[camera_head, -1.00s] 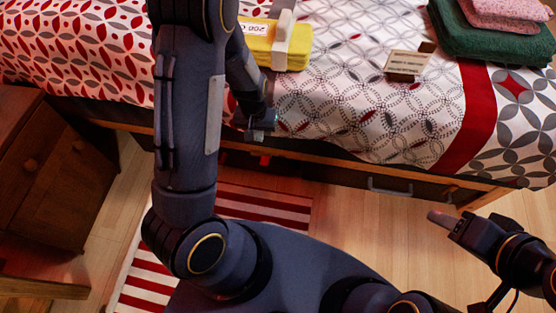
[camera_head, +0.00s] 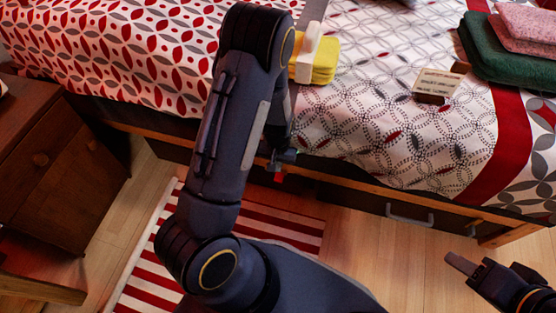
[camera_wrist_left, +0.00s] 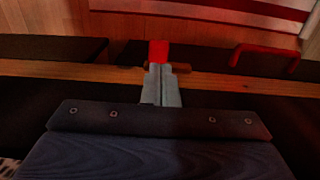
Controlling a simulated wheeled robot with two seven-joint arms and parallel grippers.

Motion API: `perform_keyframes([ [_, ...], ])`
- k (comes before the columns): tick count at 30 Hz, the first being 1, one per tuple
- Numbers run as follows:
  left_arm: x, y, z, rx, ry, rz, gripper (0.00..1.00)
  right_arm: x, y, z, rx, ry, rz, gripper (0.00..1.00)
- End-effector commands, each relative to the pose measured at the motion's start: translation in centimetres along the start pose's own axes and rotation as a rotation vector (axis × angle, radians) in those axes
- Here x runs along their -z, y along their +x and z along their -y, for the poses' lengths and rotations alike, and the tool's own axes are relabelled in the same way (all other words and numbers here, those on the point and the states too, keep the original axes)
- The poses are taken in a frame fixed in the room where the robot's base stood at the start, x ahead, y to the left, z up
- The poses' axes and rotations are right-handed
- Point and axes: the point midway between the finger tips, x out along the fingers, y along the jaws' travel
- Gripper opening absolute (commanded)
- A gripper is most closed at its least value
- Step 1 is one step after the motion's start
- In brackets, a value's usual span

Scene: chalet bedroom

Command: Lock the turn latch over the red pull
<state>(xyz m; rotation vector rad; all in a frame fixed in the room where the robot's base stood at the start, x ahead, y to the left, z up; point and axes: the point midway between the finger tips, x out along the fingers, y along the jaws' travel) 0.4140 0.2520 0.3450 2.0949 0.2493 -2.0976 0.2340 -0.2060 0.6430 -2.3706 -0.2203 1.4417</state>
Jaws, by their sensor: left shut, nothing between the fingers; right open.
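My left gripper (camera_head: 284,157) is shut and empty at the bed's front rail; its pale closed fingers show in the left wrist view (camera_wrist_left: 162,84). Just past their tips is a small red block (camera_wrist_left: 158,50), also visible below the gripper in the head view (camera_head: 279,178). A short brown piece (camera_wrist_left: 182,68), perhaps the turn latch, lies across the rail behind the fingers; its angle is partly hidden. The red pull (camera_wrist_left: 264,48) is a bar handle to the right in the wrist view; my arm hides it in the head view. My right gripper (camera_head: 466,264) is open, away from the bed.
The wooden rail (camera_head: 350,188) runs along the patterned bed. A grey drawer handle (camera_head: 410,216) sits farther right. A nightstand (camera_head: 60,165) stands left, and a striped rug (camera_head: 290,232) lies below. Yellow cloths (camera_head: 325,62), a small card box (camera_head: 436,84) and folded towels (camera_head: 500,52) are on the bed.

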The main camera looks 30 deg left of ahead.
Motion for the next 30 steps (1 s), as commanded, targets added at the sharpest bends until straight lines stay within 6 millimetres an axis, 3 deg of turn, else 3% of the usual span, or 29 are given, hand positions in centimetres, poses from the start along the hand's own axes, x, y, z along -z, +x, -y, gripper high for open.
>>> perform_keyframes([
  [1,0.0,1.8,0.0,0.001,0.000,0.001,0.00,-0.5,0.9,-0.4,0.000,0.000,0.000,0.47],
  [3,0.0,3.1,0.0,0.000,0.000,0.002,0.00,-0.7,1.4,-0.7,0.000,0.000,0.000,0.47],
  [10,0.0,6.0,0.0,-0.001,0.000,0.000,0.00,-1.4,2.7,-1.2,0.000,0.000,0.000,0.47],
  [30,0.0,6.5,-0.2,0.019,0.003,-0.001,0.00,-1.4,2.7,-1.2,0.000,0.000,0.000,0.47],
])
